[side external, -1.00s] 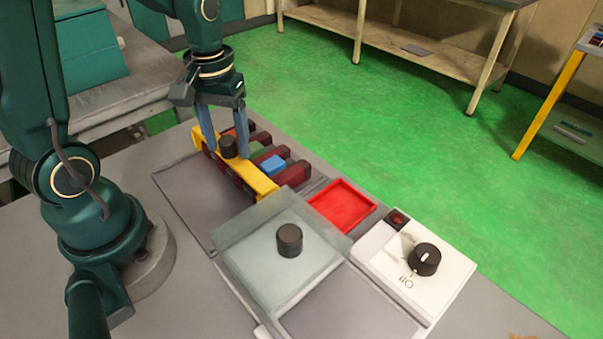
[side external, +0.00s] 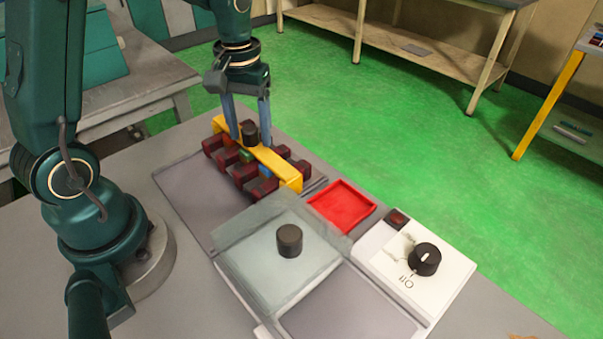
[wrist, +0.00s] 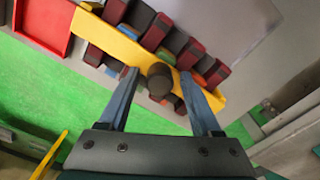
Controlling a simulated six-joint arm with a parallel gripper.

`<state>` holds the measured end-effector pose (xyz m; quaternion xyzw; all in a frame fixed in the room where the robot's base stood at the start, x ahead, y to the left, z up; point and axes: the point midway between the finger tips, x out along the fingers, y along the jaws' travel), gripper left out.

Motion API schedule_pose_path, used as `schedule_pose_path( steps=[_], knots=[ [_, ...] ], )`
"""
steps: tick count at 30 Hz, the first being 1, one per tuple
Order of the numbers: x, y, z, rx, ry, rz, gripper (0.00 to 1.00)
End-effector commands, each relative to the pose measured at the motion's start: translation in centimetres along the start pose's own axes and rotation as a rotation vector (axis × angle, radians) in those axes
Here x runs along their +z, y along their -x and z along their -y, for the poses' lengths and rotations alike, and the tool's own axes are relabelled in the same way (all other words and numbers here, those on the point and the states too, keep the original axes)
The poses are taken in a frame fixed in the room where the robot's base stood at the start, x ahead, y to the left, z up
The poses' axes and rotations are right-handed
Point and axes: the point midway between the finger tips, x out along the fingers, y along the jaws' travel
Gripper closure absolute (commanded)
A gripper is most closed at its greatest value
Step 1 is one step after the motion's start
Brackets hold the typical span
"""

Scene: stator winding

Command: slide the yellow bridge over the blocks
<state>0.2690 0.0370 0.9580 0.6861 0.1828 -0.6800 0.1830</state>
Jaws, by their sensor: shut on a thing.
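The yellow bridge (side external: 270,161) lies across the row of dark red blocks (side external: 246,173), about midway along their length. Block ends show on both sides of it. My gripper (side external: 249,136) is shut on the bridge's black knob (side external: 250,129), one finger on each side. In the wrist view the knob (wrist: 160,80) sits between the two fingers (wrist: 160,88), and the yellow bar (wrist: 118,46) runs diagonally over the blocks (wrist: 187,55). Green, blue and orange pieces (wrist: 205,64) show in the gaps between the blocks. The blocks' far ends are partly hidden by the bridge.
A red tray (side external: 342,206) lies right of the blocks. A translucent plate with a black knob (side external: 288,240) lies in front. A white control box with a dial (side external: 424,259) stands at the right. The grey panel (side external: 190,192) left of the blocks is bare.

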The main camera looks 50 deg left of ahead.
Motion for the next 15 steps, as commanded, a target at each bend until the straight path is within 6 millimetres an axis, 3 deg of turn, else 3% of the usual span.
schedule_pose_path(
  steps=[8, 15],
  knots=[
    [0.4, -0.3, 0.2, -0.009, -0.004, 0.019, 0.32],
    [0.2, 1.6, 0.1, -0.006, -0.002, 0.011, 0.32]
  ],
)
